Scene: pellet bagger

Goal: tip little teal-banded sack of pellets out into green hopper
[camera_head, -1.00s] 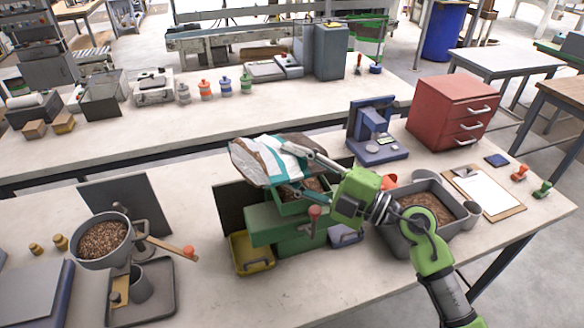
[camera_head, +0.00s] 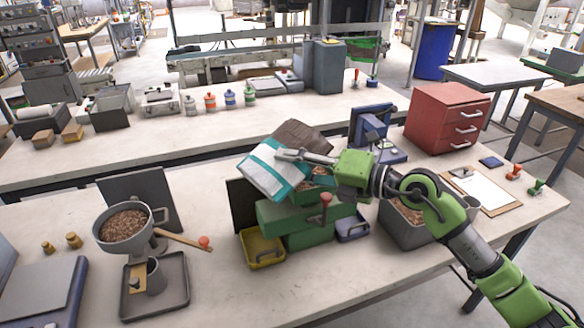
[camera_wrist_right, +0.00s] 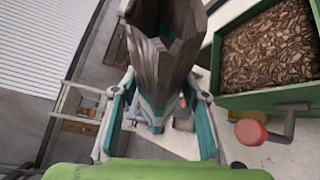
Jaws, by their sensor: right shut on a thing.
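My right gripper (camera_head: 308,158) is shut on the little teal-banded sack (camera_head: 268,170) above the back left of the green hopper (camera_head: 283,215). The sack is white with a teal band, and its brown-grey end points to the upper right in the head view. In the right wrist view, the sack (camera_wrist_right: 165,60) is between the fingers of the right gripper (camera_wrist_right: 160,95). Its grey mouth gapes at the top, with no pellets visible in it. The hopper (camera_wrist_right: 270,98) is to its right and holds brown pellets (camera_wrist_right: 270,50). My left gripper is not in view.
A red-knobbed lever (camera_head: 326,205) is on the hopper's front. A yellow tray (camera_head: 262,250) and a blue tray (camera_head: 352,228) stand by its foot. A grey bin (camera_head: 405,232) is to the right, a pellet-filled pan (camera_head: 122,232) to the left. Bare table lies in front.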

